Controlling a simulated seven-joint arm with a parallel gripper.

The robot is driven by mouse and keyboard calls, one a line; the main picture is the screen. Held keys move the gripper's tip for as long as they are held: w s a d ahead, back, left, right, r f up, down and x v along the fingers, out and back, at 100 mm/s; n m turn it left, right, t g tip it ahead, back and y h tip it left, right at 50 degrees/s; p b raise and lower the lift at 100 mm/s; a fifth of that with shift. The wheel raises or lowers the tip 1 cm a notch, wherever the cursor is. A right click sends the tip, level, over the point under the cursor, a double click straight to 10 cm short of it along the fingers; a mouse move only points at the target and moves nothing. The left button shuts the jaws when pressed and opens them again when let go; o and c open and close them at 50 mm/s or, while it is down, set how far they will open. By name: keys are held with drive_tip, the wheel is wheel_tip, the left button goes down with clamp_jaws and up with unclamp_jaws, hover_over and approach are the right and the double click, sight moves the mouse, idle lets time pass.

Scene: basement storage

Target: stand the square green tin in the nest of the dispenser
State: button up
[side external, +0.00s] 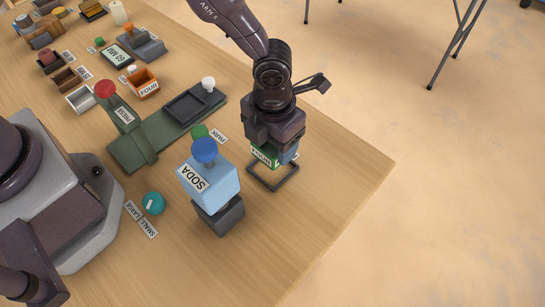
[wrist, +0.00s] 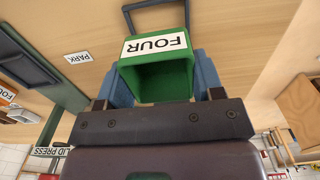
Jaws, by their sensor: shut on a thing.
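The square green tin (side external: 264,156) has a white FOUR label and an open, hollow top. In the wrist view the tin (wrist: 157,70) sits between the two blue fingers of my gripper (wrist: 165,85), which is shut on it. In the side view my gripper (side external: 277,150) points down, partly hiding the tin. A dark square frame, which looks like the nest (side external: 272,187), lies on the table just below the tin. I cannot tell whether the tin touches it. The dispenser (side external: 209,183), a light blue SODA box with a blue knob on a dark base, stands left of the frame.
A green press (side external: 140,150) with a red knob stands left of the gripper, with a dark tray near a PARK label (side external: 219,134). A teal dial (side external: 153,203) and an orange FOUR box (side external: 142,83) are further left. The table is clear toward its right edge.

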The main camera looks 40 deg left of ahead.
sight(272, 152)
drive_tip(key=shift+f, duration=2.6)
drive_tip(key=shift+f, duration=0.1)
drive_tip(key=o, duration=0.9)
wheel_tip(272, 152, up, 12)
drive_tip(key=shift+r, duration=0.1)
